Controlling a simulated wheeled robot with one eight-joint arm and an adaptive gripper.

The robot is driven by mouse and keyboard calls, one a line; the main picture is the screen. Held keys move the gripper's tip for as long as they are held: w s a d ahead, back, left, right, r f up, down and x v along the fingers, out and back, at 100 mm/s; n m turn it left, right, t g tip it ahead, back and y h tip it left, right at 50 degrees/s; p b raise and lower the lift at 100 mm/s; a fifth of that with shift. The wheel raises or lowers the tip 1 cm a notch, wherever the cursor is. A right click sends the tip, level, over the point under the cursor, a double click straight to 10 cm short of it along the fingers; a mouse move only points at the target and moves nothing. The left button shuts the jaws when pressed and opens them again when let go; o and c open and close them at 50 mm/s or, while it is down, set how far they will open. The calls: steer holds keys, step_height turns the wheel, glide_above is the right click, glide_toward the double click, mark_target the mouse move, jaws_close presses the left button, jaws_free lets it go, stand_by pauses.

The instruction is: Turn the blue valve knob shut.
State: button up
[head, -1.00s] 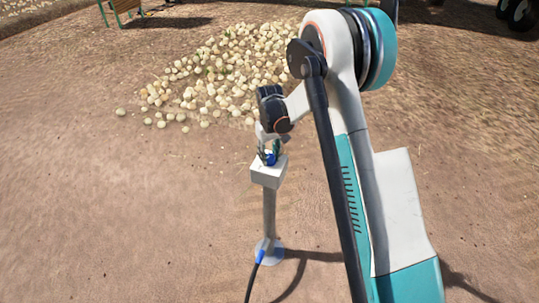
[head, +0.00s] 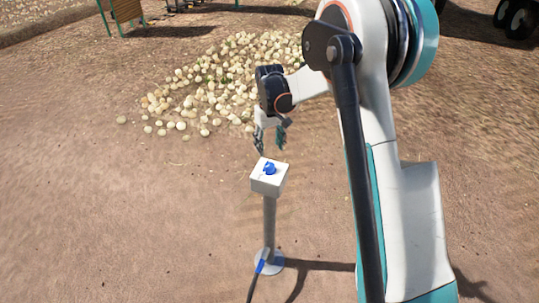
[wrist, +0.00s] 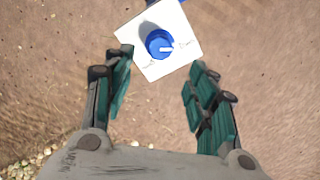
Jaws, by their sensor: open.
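The blue valve knob (head: 269,169) sits on top of a white box (head: 268,186) on a grey post. In the wrist view the knob (wrist: 159,43) shows from above, with a white mark pointing right and faint print beside it on the box top (wrist: 185,59). My gripper (head: 270,150) is above and a little behind the box, apart from the knob. In the wrist view my gripper (wrist: 160,73) is open and empty, its teal-padded fingers spread wide, with the knob beyond the fingertips.
The grey post (head: 269,225) stands on a round white base (head: 269,262) with a dark hose (head: 252,285) on a blue fitting. A pile of onions (head: 225,80) lies behind on the dirt. A wooden bench-like object (head: 125,10) stands far back. The ground left of the post is clear.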

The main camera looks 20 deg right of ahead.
steer(key=shift+r, duration=1.2)
steer(key=shift+r, duration=0.1)
steer(key=s+r+m+t, duration=0.1)
steer(key=s+r+t, duration=0.3)
steer(key=s+r, duration=1.15)
steer(key=s+f+m+t, duration=0.1)
steer(key=s+t, duration=0.2)
steer(key=s, duration=1.5)
steer(key=shift+s+f, duration=0.15)
